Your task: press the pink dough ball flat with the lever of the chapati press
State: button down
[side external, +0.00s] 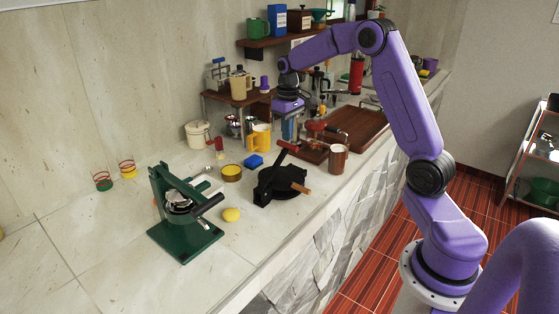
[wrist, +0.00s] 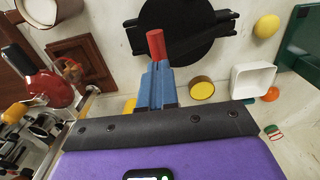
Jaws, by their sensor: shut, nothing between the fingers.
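The chapati press (side external: 283,184) is black and round and stands on the counter. Its black lever rises toward the back and ends in a red grip (side external: 289,146). In the wrist view the press (wrist: 190,30) is at the top, with the red grip (wrist: 155,44) pointing toward me. My gripper (side external: 287,138) has blue fingers and points down, close to the red grip. In the wrist view my gripper (wrist: 158,66) is shut with its fingertips at the grip's end; I cannot tell whether they touch. The pink dough ball is not visible in either view.
A green press (side external: 185,215) and a lemon (side external: 231,214) stand to the left. A brown mug (side external: 338,157) stands to the right, near the counter's front edge. The front left counter is clear.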

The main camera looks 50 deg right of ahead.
aim_at(288, 144)
jog(key=shift+f, duration=2.25)
jog(key=shift+d+f, duration=0.7)
jog(key=shift+f, duration=0.2)
jog(key=shift+d+f, duration=0.7)
jog(key=shift+f, duration=0.15)
dwell(4.0)
